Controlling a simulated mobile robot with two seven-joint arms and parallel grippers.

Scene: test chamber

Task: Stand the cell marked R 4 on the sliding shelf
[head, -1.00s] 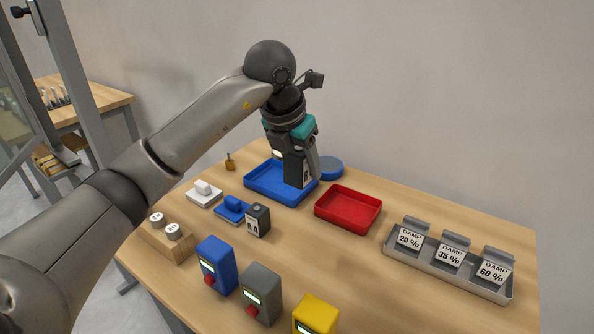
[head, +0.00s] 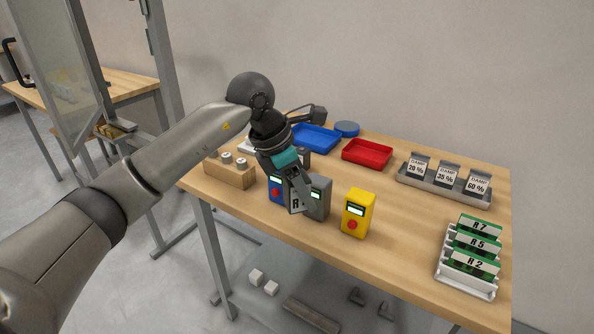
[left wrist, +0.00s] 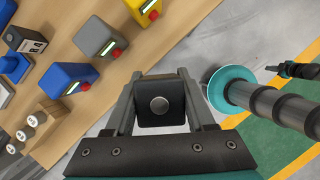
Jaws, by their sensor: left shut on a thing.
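My left gripper (head: 298,205) is shut on a dark cell (head: 295,199) with a white label. An R shows on the label, but its number is covered by a finger. In the left wrist view the held cell (left wrist: 160,106) shows its dark end with a round grey terminal, between the two fingers. It is held in front of the blue and grey boxes; I cannot tell how far above the table's edge. Another dark cell (left wrist: 25,42) stands on the table, its label too small to read surely. I cannot pick out the sliding shelf with certainty. My right gripper is not in view.
Blue (left wrist: 68,78), grey (head: 318,197) and yellow (head: 356,213) boxes with red buttons line the front edge. A wooden block (head: 230,176) stands left. A white rack (head: 466,286) of green cards stands right. A metal-framed glass panel (head: 105,65) stands at far left.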

